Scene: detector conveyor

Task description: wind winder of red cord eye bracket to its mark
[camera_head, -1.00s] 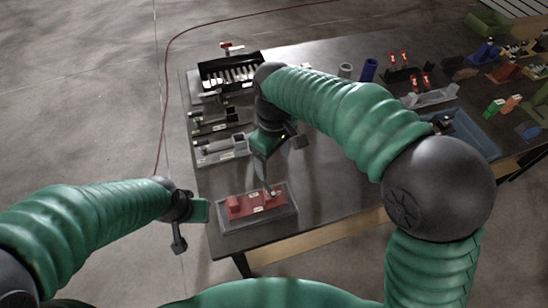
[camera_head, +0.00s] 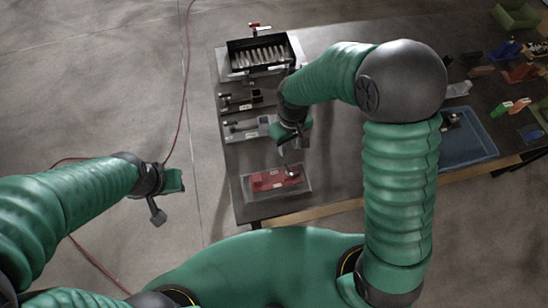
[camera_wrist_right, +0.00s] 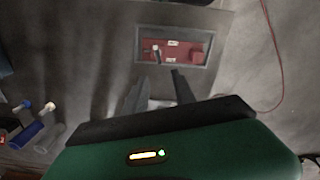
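The red cord eye bracket (camera_head: 268,181) sits in a grey tray (camera_head: 304,191) at the table's near left corner. It also shows in the right wrist view (camera_wrist_right: 178,50), with small pale labels. A small grey pin with a pale tip, perhaps the winder (camera_wrist_right: 157,52), stands at its left part there; I cannot read its mark or its angle. My right gripper (camera_head: 291,152) hangs just beyond the bracket in the head view. Its two dark fingers (camera_wrist_right: 157,86) are apart, with nothing seen between them. My left gripper (camera_head: 165,199) is off the table's left side; its finger gap is unclear.
Grey fixtures (camera_head: 247,127) and a black rack of pale rods (camera_head: 261,54) stand along the table's left side. A blue tray (camera_head: 470,140) and coloured parts lie right. A red cord (camera_head: 186,90) runs over the floor. Bare table lies right of the bracket.

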